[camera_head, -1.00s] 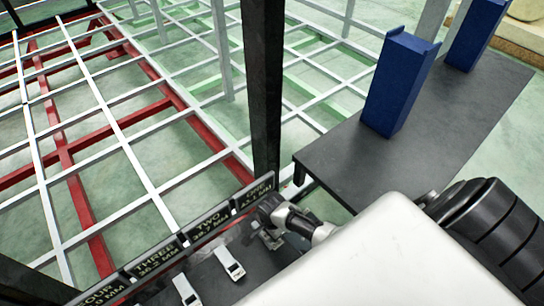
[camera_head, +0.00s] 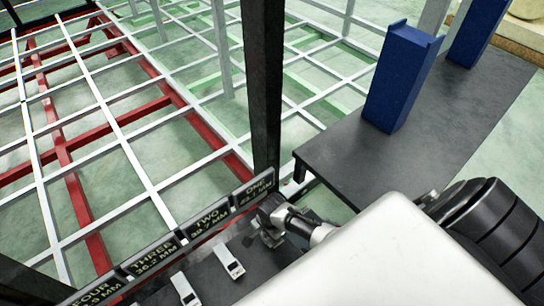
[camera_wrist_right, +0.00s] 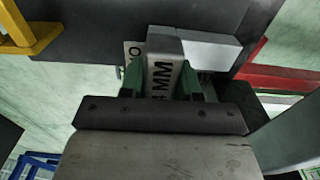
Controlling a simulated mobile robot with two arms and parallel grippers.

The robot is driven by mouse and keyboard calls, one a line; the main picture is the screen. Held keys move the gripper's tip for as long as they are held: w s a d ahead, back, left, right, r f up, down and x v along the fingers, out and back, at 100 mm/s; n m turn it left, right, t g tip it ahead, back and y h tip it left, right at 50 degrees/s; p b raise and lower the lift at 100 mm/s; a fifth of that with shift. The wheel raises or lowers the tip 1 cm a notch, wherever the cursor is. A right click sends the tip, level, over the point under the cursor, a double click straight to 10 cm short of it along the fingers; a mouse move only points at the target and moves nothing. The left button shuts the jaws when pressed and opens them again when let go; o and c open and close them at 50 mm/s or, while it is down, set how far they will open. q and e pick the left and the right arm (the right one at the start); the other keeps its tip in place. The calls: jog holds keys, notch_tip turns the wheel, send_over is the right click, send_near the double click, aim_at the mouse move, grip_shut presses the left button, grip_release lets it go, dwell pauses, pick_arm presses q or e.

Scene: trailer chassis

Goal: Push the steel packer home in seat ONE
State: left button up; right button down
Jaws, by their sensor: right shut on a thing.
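My right gripper (camera_head: 268,222) is at seat ONE, beside the black plate marked ONE (camera_head: 256,187). In the right wrist view, its green-lined fingers (camera_wrist_right: 160,88) are shut on a grey steel packer (camera_wrist_right: 162,62) with "4 MM" visible on its face. A pale grey block (camera_wrist_right: 208,50) lies right beside the packer there. The gripper and arm hide the packer and the seat in the head view, so I cannot tell how deep the packer sits. My left gripper is not in view.
Plates marked TWO (camera_head: 209,222), THREE (camera_head: 151,255) and FOUR (camera_head: 92,288) line the dark rack, with small silver pieces (camera_head: 229,262) in front. A dark post (camera_head: 264,90) stands just behind seat ONE. Blue blocks (camera_head: 398,85) stand on a grey table (camera_head: 350,165).

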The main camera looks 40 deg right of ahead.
jog(key=shift+f, duration=0.25)
jog(key=c, duration=0.7)
grip_release()
jog(key=shift+c, duration=0.2)
jog(key=shift+r, duration=0.1)
notch_tip(320, 180, up, 10)
jog(key=p, duration=0.3)
jog(key=shift+f, duration=0.2)
jog(key=shift+r, duration=0.6)
jog(key=shift+f, duration=0.1)
